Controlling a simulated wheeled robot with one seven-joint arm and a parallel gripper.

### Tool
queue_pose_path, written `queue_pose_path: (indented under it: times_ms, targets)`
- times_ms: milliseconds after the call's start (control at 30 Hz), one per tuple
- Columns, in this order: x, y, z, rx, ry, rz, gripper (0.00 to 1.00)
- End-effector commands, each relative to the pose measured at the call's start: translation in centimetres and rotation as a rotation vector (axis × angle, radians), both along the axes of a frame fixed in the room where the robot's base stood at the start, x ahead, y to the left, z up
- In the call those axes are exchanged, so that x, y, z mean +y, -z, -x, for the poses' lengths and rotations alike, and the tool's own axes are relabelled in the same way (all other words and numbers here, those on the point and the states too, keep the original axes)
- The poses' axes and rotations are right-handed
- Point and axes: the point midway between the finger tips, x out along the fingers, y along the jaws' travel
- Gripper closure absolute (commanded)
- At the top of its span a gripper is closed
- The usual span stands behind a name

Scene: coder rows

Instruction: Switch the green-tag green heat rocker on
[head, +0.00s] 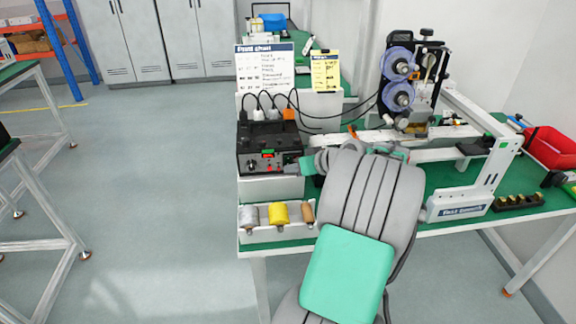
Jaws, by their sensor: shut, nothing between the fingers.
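The black control box (265,140) stands on the left part of the bench, with small knobs and red marks on its front. A small green patch (268,151) shows on the front, above a red one; I cannot tell whether it is the tag or the heat rocker. The rocker's position is too small to read. My gripper (291,165) is shut and empty at the right side of the box front, partly lost against its dark surface. I cannot tell whether it touches the box.
Cables run from plugs (274,114) behind the box. A reel machine (402,85) and white frame (485,165) stand to the right, with a red bin (552,146) beyond. Open floor lies left.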

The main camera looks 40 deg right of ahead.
Motion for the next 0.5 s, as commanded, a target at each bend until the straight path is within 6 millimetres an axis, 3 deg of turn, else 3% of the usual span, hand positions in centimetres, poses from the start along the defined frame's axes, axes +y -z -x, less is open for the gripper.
queue_pose_path:
  times_ms: [500]
  targets:
    - [-0.33, 0.05, -0.51, -0.001, 0.0, 0.001, 1.0]
